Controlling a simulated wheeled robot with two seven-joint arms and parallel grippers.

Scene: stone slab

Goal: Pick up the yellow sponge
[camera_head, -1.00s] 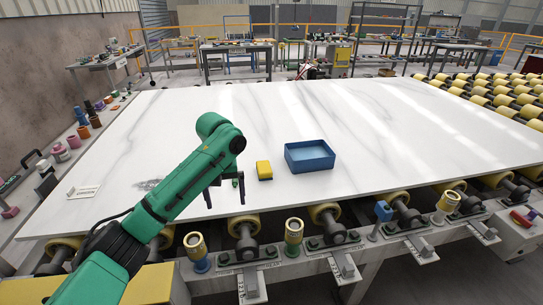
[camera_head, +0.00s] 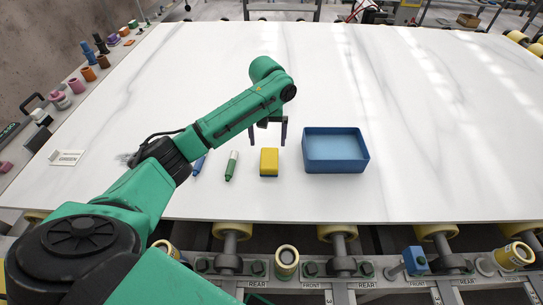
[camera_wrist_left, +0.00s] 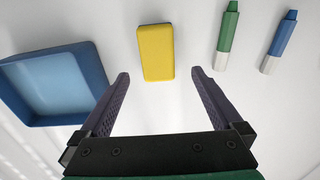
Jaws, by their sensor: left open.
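The yellow sponge (camera_head: 269,162) lies on the white stone slab (camera_head: 400,195), left of a blue tray. My left gripper (camera_head: 268,141) is open and empty, just behind the sponge in the head view. In the left wrist view the sponge (camera_wrist_left: 156,52) lies ahead of the open fingers (camera_wrist_left: 158,80), roughly centred between their lines, with a gap to the tips. My right gripper is not in view.
The blue open tray (camera_head: 335,150) stands close to the right of the sponge. A green marker (camera_head: 231,166) and a blue marker (camera_head: 199,165) lie to its left. A small white plate (camera_head: 67,157) is at far left. Rollers line the front edge. The slab behind is clear.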

